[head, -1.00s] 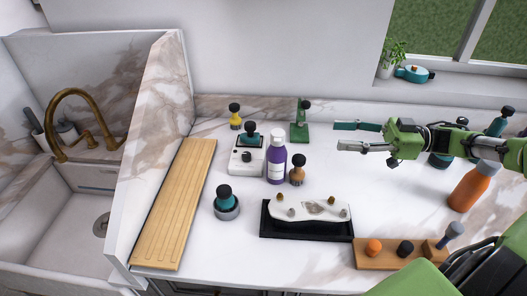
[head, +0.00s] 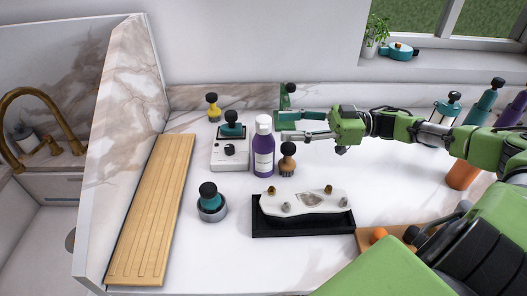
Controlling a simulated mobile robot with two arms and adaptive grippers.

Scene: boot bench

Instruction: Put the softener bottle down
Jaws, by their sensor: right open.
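A purple bottle with a white cap and pale label (head: 263,148), which fits the softener bottle, stands upright on the white marble counter. My right gripper (head: 284,126) comes in from the right and is open, its two fingers pointing left. Nothing is between the fingers. The fingertips are just right of the bottle's upper part in the picture; whether they touch it I cannot tell. My left gripper is out of view.
Near the bottle are a white device (head: 229,155), a brown brush (head: 287,162) and a black tray (head: 302,226) with a boot-care piece. A teal-topped pot (head: 211,205) and wooden board (head: 150,215) lie left. An orange bottle (head: 461,175) is partly hidden right.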

